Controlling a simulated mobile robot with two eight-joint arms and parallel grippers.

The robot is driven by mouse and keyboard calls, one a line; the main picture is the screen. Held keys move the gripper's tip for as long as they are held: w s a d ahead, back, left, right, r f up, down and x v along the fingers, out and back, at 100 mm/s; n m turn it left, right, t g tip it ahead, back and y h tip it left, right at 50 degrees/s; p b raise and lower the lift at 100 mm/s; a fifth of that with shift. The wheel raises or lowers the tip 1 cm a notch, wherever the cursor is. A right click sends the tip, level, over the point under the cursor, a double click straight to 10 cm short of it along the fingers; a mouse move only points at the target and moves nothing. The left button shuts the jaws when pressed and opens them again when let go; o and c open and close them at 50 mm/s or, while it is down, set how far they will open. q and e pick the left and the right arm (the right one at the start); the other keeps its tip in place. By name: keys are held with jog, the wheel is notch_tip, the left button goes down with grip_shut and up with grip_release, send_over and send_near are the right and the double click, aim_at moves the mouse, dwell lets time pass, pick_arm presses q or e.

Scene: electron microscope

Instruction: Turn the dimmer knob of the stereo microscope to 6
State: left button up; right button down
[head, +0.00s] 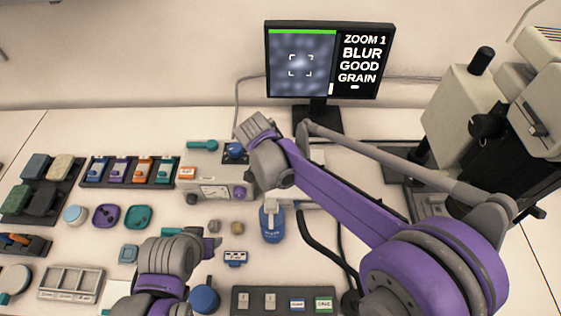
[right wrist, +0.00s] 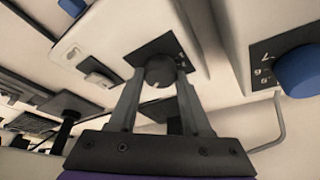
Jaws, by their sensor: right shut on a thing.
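In the right wrist view a dark round knob (right wrist: 160,70) sits on a black scale plate (right wrist: 180,55) on a pale housing (right wrist: 130,28); it appears to be the dimmer knob. The fingers of my right gripper (right wrist: 160,88) are on either side of the knob, shut on it. Its setting cannot be read; the scale is partly hidden. In the head view my right gripper (head: 246,132) is at the back of the bench and its fingertips and the knob are hidden. My left gripper (head: 208,245) is low over the bench, apart from the knob; its jaw opening is unclear.
A blue knob (right wrist: 299,70) with a numbered scale is on a neighbouring housing. A monitor (head: 328,60) stands behind my right arm. A grey instrument box (head: 212,172) is left of the right gripper. A blue bottle (head: 272,222) and several small dishes and trays crowd the bench.

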jog(key=shift+c, duration=1.8)
grip_release()
jog(key=v, duration=1)
jog(key=shift+s+r+p, duration=0.2)
jog(key=shift+r+p, duration=0.15)
